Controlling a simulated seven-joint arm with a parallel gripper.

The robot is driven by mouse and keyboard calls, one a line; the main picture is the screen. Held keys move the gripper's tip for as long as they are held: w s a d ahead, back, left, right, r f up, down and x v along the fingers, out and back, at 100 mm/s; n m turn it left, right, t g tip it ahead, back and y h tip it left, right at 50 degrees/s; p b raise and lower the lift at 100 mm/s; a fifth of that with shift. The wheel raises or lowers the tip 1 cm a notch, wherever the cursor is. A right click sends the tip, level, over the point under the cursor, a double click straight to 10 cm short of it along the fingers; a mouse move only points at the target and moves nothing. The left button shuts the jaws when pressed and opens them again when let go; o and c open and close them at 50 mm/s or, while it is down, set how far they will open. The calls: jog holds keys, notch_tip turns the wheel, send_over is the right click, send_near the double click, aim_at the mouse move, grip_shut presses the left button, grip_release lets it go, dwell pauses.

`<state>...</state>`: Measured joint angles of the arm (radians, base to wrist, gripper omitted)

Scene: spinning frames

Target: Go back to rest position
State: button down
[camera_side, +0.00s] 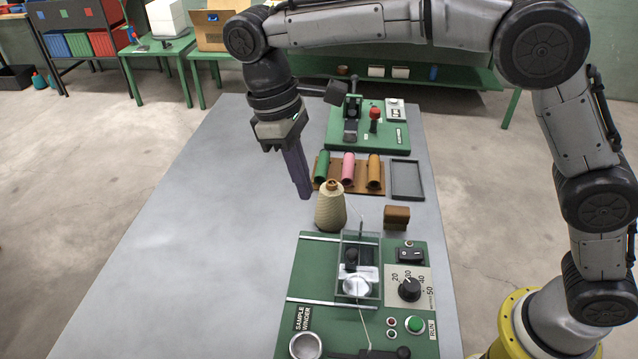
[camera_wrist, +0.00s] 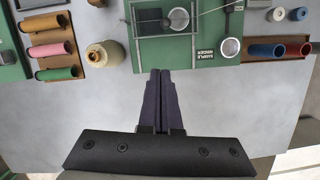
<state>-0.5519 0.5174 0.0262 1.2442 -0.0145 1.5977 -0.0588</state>
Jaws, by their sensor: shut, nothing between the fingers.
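My gripper (camera_side: 304,197) hangs over the grey table (camera_side: 190,230) in the side view, its fingers pointing down and a little to the right. In the wrist view its dark fingers (camera_wrist: 160,72) lie together, shut, with nothing between them. A beige yarn cone (camera_side: 330,208) stands just right of the fingertips in the side view, apart from them. It also shows in the wrist view (camera_wrist: 101,56), left of the fingers. The green sample winder panel (camera_side: 311,262), with a dial, a clear box and buttons, lies nearer the camera.
A brown rack (camera_side: 323,182) holds green, pink and orange tubes beyond the cone. A green device (camera_side: 337,137) stands behind. The table's left side is clear.

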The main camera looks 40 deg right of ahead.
jog(key=s+d+r+m+t+y, duration=0.1)
jog(key=s+d+r+m, duration=0.1)
jog(key=d+r, duration=0.6)
jog(key=s+d+r+m+t, duration=0.2)
jog(key=s+d+r+t, duration=0.15)
jog(key=s+d, duration=0.7)
jog(key=s+d+f+m+t, duration=0.3)
jog(key=s+d+f, duration=0.1)
jog(key=s+f, duration=0.5)
jog(key=shift+s+d+f+y, duration=0.2)
jog(key=shift+d+f+y, duration=0.15)
jog(key=shift+f, duration=0.1)
